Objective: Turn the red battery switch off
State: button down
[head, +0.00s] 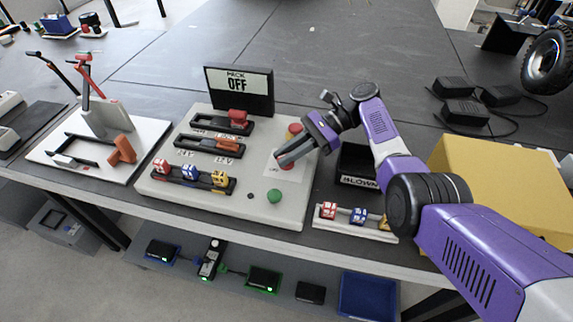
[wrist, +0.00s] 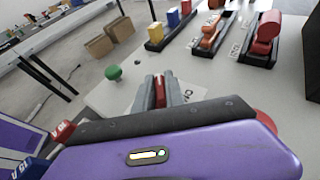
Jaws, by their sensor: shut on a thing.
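The red battery switch (wrist: 159,90) shows as a small red piece between my fingertips in the wrist view. It stands on a pale plate with lettering on the light grey panel (head: 245,200); my fingers hide most of it. My gripper (head: 284,160) is shut on it, coming from the upper right in the head view, with its fingertips low over the panel. It also shows in the wrist view (wrist: 160,92). The black sign (head: 238,86) at the panel's back reads "PACK OFF".
A red-topped button with a yellow base (head: 294,130) is close beside my gripper. A green knob (head: 274,196) is at the panel's front. Red (head: 238,117) and orange (head: 228,143) handles sit in black holders.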

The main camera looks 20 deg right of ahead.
jog(key=shift+f+n+g+b, duration=0.2)
jog(key=shift+n+g+b, duration=0.3)
jog(key=shift+b, duration=0.4)
jog(key=shift+r+g, duration=0.1)
jog(key=shift+g, duration=0.2)
jog(key=c, duration=1.4)
grip_release()
jog(key=shift+r, duration=0.1)
